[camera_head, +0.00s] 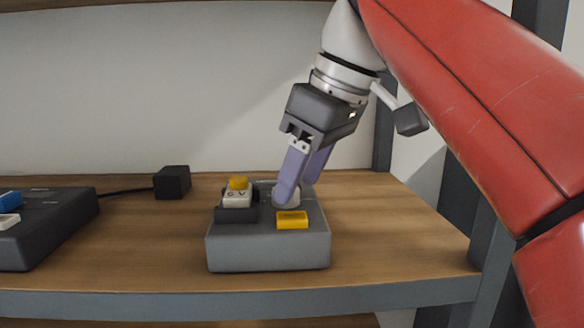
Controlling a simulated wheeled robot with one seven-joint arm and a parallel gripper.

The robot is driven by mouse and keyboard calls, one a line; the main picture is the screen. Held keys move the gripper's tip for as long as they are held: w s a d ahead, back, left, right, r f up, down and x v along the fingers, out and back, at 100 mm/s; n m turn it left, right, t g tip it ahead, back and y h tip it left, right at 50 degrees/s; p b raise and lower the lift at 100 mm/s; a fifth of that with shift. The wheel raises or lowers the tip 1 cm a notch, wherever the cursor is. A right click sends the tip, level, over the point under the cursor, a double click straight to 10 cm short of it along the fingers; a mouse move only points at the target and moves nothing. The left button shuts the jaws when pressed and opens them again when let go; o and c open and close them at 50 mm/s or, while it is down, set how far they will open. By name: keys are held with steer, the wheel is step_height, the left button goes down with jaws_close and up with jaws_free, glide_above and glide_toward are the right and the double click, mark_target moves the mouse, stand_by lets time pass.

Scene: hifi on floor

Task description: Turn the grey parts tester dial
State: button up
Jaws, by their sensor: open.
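The grey parts tester (268,250) stands on the wooden shelf, a little left of the picture's middle low down. Its round light dial (291,221) sits on the top face, partly hidden by my gripper's fingers. A yellow button or label (292,220) is on the top in front of the dial. A white block marked with letters and topped in yellow (237,192) stands in a dark holder on the tester's left. My gripper (297,190) points down and tilts left, its purple fingers apart at the dial. Whether they touch it, I cannot tell.
A dark device (45,232) with blue and white parts stands at the left edge. A cable joins it to a small black box (172,182). The shelf (400,235) is bare right of the tester; a grey post (490,260) stands beyond.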

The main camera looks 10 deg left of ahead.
steer(key=shift+w+a+f, duration=0.15)
steer(key=shift+a+f, duration=0.05)
steer(key=shift+a, duration=0.2)
steer(key=shift+w+a+f, duration=0.15)
steer(key=shift+a, duration=0.25)
steer(key=shift+a+f, duration=0.1)
steer(key=shift+f, duration=0.1)
steer(key=c, duration=1)
